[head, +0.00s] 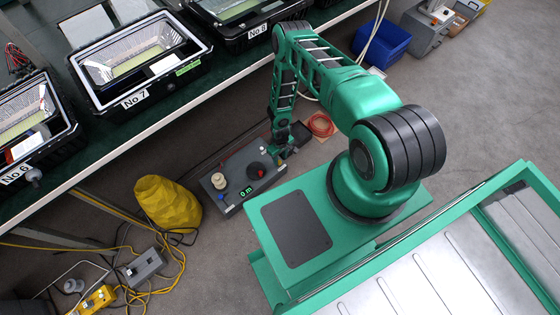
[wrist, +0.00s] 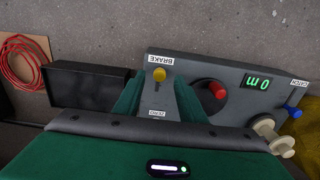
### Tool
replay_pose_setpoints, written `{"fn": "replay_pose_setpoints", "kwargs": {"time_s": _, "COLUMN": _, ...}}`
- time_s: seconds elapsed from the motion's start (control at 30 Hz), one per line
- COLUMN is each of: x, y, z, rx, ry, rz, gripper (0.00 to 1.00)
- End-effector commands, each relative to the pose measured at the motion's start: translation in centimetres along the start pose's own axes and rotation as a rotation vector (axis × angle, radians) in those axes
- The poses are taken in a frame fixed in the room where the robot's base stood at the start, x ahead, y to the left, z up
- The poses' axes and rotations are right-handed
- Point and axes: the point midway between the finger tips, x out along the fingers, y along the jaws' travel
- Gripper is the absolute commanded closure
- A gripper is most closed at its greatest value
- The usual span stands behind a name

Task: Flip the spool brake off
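The grey control box (head: 232,205) stands on the floor below the bench; it also shows in the wrist view (wrist: 185,66). In the wrist view the yellow brake knob (wrist: 159,74) sits beside the label BRAKE (wrist: 160,60). My gripper (wrist: 159,80) is open, with one green finger on each side of the yellow knob and visible space between. Whether a finger touches it I cannot tell. In the head view my gripper (head: 281,152) is at the box's right end, and the knob is mostly hidden there.
The box also has a red-handled dark crank (wrist: 216,89), a lit display reading 0 m (wrist: 257,82), a blue lever (wrist: 292,109) by a CATCH label and a cream spool-like knob (wrist: 265,125). A black bin (wrist: 90,87) and red coil (wrist: 22,65) lie beside it. A yellow sack (head: 167,203) stands left.

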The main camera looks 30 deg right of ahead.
Motion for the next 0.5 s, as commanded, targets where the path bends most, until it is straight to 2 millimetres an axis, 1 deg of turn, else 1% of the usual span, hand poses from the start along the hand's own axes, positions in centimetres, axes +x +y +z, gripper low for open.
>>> {"fn": "replay_pose_setpoints", "kwargs": {"time_s": 0.03, "x": -1.0, "y": 0.0, "z": -0.1, "rx": -0.001, "ry": 0.001, "rz": 0.000, "gripper": 0.63}}
{"fn": "replay_pose_setpoints", "kwargs": {"time_s": 0.2, "x": -4.0, "y": 0.1, "z": -0.1, "rx": -0.002, "ry": 0.001, "rz": 0.001, "gripper": 0.63}}
{"fn": "replay_pose_setpoints", "kwargs": {"time_s": 0.33, "x": -5.7, "y": 0.0, "z": -0.1, "rx": -0.001, "ry": 0.000, "rz": 0.001, "gripper": 0.63}}
{"fn": "replay_pose_setpoints", "kwargs": {"time_s": 0.5, "x": -7.0, "y": 0.0, "z": 0.0, "rx": -0.001, "ry": -0.001, "rz": 0.001, "gripper": 0.63}}
